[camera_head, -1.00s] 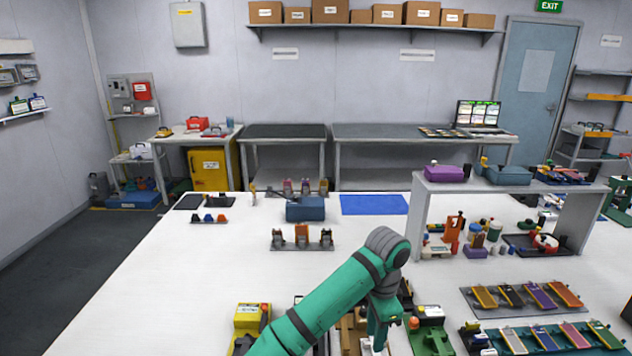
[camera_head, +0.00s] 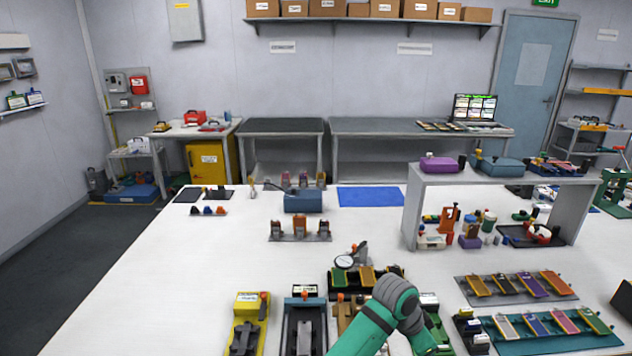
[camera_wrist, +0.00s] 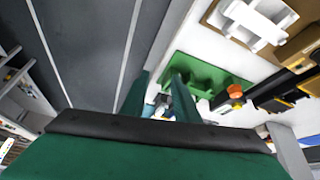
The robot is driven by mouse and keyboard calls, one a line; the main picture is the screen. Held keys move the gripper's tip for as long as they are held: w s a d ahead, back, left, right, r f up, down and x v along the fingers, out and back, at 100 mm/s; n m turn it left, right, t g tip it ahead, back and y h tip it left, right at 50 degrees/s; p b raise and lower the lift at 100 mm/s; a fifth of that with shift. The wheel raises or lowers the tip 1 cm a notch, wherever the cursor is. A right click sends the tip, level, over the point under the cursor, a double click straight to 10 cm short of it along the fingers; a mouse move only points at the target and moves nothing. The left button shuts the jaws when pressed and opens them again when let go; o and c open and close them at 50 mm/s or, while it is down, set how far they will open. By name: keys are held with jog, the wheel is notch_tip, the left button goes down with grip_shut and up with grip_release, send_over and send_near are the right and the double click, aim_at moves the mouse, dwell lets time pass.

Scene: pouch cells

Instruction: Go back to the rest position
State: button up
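My gripper (camera_wrist: 158,85) shows in the wrist view. Its two green fingers stand apart with a gap between them, and nothing is held there. A green fixture (camera_wrist: 205,76) lies beyond and to the right of the fingers. In the head view, my green arm shows low at the right of centre, and my gripper cannot be made out there. Part of a green fixture (camera_head: 441,330) shows beside the arm. A yellow fixture (camera_head: 247,318) and a dark grey fixture (camera_head: 303,322) stand on the white table (camera_head: 150,300) to the left of my arm.
A dial gauge (camera_head: 345,262) stands just behind my arm. Trays of coloured pouch cells (camera_head: 515,287) lie at the right, below a grey raised shelf (camera_head: 412,205). A blue mat (camera_head: 369,196) lies farther back. The table's left part is mostly clear.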

jog(key=s+d+f+n+t+h, duration=0.3)
jog(key=s+d+f+n+h, duration=0.15)
jog(key=d, duration=0.25)
jog(key=s+a+f+n+t+y, duration=0.2)
jog(key=s+a+f+n+t, duration=0.4)
jog(key=s+a+n+t, duration=0.25)
jog(key=s+a+f+n+t+y, duration=0.15)
jog(key=s+a+n+y, duration=0.4)
jog(key=s+a, duration=1.45)
jog(key=s+a+r+m+t+y, duration=0.1)
jog(key=s+a+r+m+y, duration=0.1)
jog(key=s+a+r, duration=0.4)
jog(key=shift+s+r+m, duration=0.5)
jog(key=shift+s+m, duration=0.15)
jog(key=shift+s, duration=0.25)
jog(key=shift+s, duration=0.15)
